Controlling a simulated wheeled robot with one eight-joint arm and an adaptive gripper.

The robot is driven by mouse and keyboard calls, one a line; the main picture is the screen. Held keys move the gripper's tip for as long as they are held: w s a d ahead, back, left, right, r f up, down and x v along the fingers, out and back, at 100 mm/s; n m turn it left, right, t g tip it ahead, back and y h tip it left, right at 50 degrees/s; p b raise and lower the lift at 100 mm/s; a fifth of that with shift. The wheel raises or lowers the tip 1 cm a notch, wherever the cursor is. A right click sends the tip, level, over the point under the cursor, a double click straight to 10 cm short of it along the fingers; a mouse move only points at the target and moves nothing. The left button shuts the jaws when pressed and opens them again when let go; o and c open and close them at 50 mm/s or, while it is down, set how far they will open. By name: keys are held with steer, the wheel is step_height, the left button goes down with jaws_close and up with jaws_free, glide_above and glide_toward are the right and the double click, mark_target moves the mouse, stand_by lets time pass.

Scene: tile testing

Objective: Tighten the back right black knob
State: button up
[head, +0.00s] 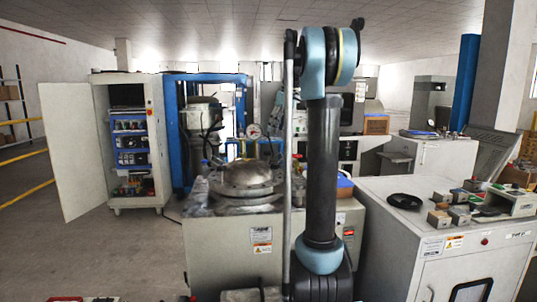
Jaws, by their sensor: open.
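I cannot make out the back right black knob for certain in the head view. A grey machine (215,250) stands in front of me with a round metal lidded vessel (243,178) on top. Small dark fittings around the lid are too small to tell apart, and my arm hides the machine's right part. A pressure gauge (254,131) stands behind the lid. My arm rises upright in the middle of the view, with teal joints and a dark link. My gripper is not visible.
A white bench cabinet (440,262) stands at the right, with a black round dish (404,201) and several small blocks on it. An open cabinet (130,140) and a blue frame (172,125) stand behind at left. The floor (90,250) at left is clear.

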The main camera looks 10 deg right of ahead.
steer(key=w+d+f+n+y, duration=0.1)
steer(key=w+d+n, duration=0.2)
steer(key=w, duration=1)
steer(key=w+d+f+n+y, duration=0.1)
steer(key=w+d+n, duration=0.1)
steer(key=w, duration=1)
steer(key=x, duration=1.7)
steer(key=shift+d+f, duration=0.2)
steer(key=shift+c, duration=0.6)
steer(key=c, duration=1)
